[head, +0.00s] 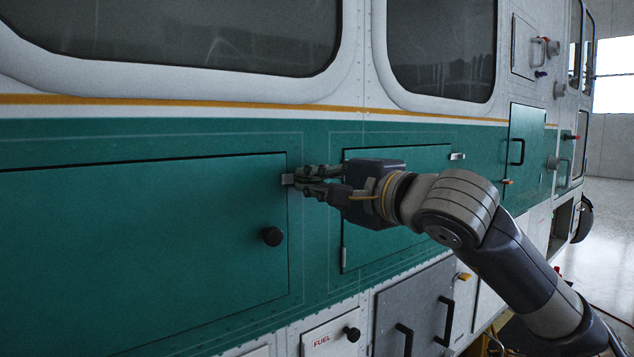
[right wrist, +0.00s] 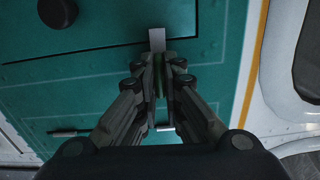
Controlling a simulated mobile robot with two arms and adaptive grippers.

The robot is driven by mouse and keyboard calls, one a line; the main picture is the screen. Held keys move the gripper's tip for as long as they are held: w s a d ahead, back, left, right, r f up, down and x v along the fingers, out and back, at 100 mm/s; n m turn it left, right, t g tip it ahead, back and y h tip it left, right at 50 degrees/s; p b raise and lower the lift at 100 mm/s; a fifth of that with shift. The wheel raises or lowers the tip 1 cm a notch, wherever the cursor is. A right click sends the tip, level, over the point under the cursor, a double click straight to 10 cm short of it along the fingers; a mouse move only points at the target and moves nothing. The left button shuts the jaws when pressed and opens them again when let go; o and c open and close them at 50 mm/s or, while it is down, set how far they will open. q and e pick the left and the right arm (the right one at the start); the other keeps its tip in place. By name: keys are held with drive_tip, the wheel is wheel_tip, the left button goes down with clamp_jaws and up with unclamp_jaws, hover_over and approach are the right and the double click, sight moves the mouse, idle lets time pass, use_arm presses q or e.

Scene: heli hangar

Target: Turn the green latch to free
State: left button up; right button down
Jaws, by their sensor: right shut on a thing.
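The latch shows as a small grey tab (head: 287,179) at the right edge of the large green door panel (head: 140,240). In the right wrist view the tab (right wrist: 157,40) lies across the dark door seam, just beyond my fingertips. My right gripper (head: 303,178) reaches in from the right and is shut on the latch. In the right wrist view its fingers (right wrist: 160,65) are close together, with a sliver of green between them. The fingers hide most of the latch. My left gripper is not in view.
A round black knob (head: 272,236) sticks out of the door, left of and below the latch. A second green panel (head: 430,160) lies behind my right gripper. Below are a fuel flap (head: 328,338) and a grey panel (head: 415,310) with black handles. Windows (head: 440,50) run above.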

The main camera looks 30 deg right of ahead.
drive_tip(key=m+b, duration=0.4)
drive_tip(key=m, duration=0.4)
drive_tip(key=shift+f, duration=0.15)
drive_tip(key=m+b, duration=0.2)
drive_tip(key=m, duration=0.3)
drive_tip(key=shift+m, duration=0.3)
drive_tip(key=shift+m+b, duration=0.5)
drive_tip(key=shift+m, duration=1.4)
drive_tip(key=c, duration=1.7)
unclamp_jaws()
